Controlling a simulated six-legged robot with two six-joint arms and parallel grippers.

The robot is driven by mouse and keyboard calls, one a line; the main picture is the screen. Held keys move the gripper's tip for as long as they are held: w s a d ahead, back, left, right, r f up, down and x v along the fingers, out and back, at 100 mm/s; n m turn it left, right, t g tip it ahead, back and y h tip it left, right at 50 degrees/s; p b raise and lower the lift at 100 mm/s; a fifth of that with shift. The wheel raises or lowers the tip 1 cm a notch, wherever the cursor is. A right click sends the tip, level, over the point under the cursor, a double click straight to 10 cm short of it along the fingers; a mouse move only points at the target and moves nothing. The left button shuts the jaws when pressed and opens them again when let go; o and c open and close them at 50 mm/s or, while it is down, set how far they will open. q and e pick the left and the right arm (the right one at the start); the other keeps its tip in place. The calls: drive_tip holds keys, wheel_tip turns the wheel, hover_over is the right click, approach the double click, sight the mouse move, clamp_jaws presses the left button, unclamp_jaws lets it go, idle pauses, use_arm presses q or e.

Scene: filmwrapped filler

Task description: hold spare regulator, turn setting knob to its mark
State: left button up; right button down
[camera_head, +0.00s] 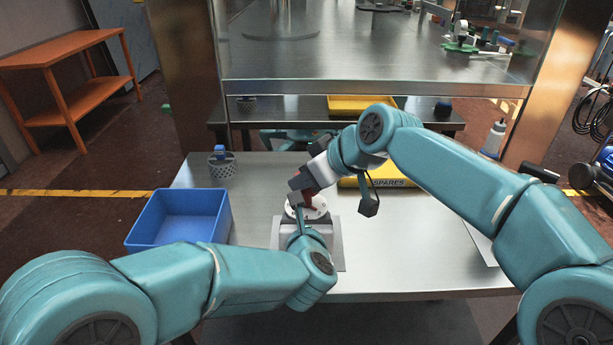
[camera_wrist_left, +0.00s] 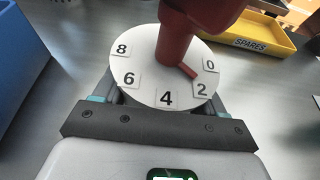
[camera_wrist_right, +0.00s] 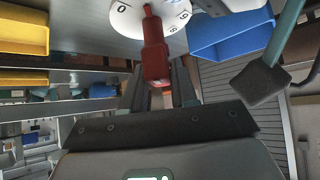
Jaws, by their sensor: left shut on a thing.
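In the left wrist view the dial face (camera_wrist_left: 165,78) shows 8, 6, 4, 2 and 0. Its red setting knob (camera_wrist_left: 185,45) has a pointer between 0 and 2, close to 2. My left gripper (camera_head: 303,222) is shut on the regulator, below the dial. The regulator's body is mostly hidden. My right gripper (camera_head: 305,190) is at the knob from above. In the right wrist view the red knob (camera_wrist_right: 154,50) lies between its fingers; I cannot tell whether they grip it.
A blue bin (camera_head: 134,240) stands left on the table, with a mesh cup (camera_head: 222,168) behind it. A yellow SPARES bin (camera_head: 400,183) stands behind my right arm. A white bottle (camera_head: 494,138) is at the back right. The table's front right (camera_head: 420,270) is clear.

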drive_tip(key=shift+m+t+h, duration=0.3)
drive_tip(key=shift+m+h, duration=0.1)
drive_tip(key=shift+m, duration=0.4)
drive_tip(key=c, duration=1)
unclamp_jaws()
drive_tip(key=shift+o, duration=0.2)
drive_tip(key=v, duration=1.2)
drive_tip(key=shift+s, duration=0.1)
